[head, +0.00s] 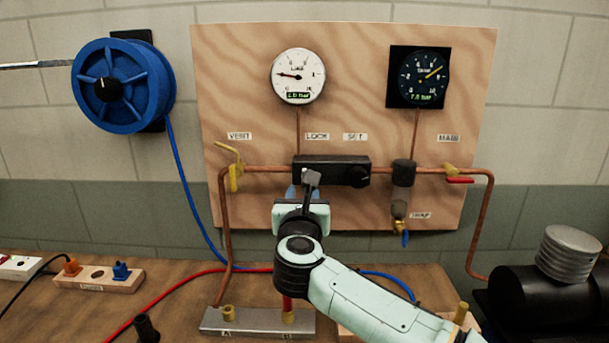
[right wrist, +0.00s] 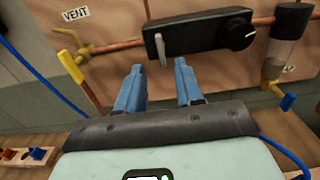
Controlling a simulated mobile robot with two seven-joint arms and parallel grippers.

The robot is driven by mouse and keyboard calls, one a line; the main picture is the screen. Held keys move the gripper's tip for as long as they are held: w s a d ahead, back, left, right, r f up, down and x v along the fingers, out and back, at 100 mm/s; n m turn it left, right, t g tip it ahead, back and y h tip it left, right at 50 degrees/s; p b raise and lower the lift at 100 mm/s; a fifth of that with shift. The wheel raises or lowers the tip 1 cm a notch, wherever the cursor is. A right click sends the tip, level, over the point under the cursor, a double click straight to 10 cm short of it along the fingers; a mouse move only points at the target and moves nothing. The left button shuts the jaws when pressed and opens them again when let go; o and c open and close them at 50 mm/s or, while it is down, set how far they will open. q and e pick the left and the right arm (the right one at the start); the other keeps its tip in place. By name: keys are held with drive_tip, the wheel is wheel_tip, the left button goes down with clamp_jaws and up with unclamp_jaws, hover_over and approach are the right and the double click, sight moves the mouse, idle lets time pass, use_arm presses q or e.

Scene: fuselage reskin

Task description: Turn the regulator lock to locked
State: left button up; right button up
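The regulator is a black box (head: 340,161) on the copper pipe across the wooden panel, under the LOCK and SET labels. A grey lock lever (right wrist: 160,47) hangs down, slightly tilted, on its left end in the right wrist view; the black set knob (right wrist: 238,34) is on its right end. My right gripper (head: 303,193) is just below the regulator's left end and partly covers the lever in the head view. In the right wrist view, its two blue fingers (right wrist: 161,70) are apart, with the lever ahead between their tips. No contact is clear. My left gripper is not in view.
Two gauges (head: 298,76) sit above. A yellow vent valve (head: 235,175) is to the left, a clear-bowled filter (head: 402,185) and red-handled main valve (head: 458,179) to the right. A blue hose reel (head: 122,86) hangs left. Hoses and a metal block (head: 250,321) lie on the bench.

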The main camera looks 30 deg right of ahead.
sight(304, 190)
drive_tip(key=p+x, duration=0.2)
drive_tip(key=x, duration=0.7)
drive_tip(key=shift+w+d+p, duration=0.1)
drive_tip(key=shift+d+p, duration=0.05)
drive_tip(key=shift+p, duration=0.15)
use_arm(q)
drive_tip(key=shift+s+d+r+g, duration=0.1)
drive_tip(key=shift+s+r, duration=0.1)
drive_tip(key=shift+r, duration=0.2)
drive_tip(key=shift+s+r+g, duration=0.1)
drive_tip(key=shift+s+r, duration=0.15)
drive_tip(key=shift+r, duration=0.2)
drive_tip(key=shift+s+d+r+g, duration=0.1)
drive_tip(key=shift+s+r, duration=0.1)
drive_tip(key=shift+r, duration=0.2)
use_arm(e)
clamp_jaws()
